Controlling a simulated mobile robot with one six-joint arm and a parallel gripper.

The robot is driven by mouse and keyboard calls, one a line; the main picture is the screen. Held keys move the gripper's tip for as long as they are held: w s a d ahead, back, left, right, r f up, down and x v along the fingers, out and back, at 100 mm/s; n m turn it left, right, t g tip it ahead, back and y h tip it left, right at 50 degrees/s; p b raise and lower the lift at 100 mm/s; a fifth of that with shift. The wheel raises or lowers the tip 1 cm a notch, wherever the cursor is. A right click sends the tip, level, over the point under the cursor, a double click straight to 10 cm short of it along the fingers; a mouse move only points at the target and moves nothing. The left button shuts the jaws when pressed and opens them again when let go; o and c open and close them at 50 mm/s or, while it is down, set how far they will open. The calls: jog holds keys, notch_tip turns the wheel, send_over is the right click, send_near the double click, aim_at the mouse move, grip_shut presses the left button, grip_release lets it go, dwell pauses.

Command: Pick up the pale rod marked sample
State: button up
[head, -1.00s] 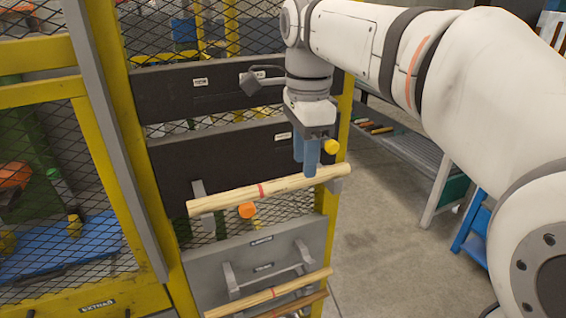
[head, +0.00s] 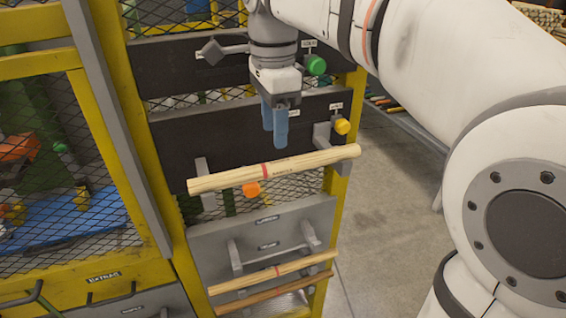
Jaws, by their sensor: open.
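A pale rod (head: 300,168) with a red band and small dark lettering, too small to read surely, lies across two grey brackets on the upper rack. A line along it may mean a second pale rod lies beside it; I cannot tell. My gripper (head: 274,128) points down with two blue fingers, apart from each other and empty. In the picture its fingertips are just above the middle of this rod; the exact gap in depth is unclear. A lower pale rod (head: 250,277) with a red band lies on the rack below.
A browner rod (head: 285,293) lies under the lower pale rod. An orange knob (head: 250,189), a yellow knob (head: 342,126) and a green knob (head: 316,65) stick out near the racks. Yellow posts and mesh (head: 110,130) stand at left. Open floor (head: 390,220) is at right.

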aim_at(280, 161)
jog(key=shift+o, duration=0.6)
jog(key=shift+d, duration=0.1)
jog(key=f, duration=0.8)
jog(key=shift+w+d, duration=0.15)
jog(key=shift+d, duration=0.25)
jog(key=shift+r, duration=0.1)
grip_shut()
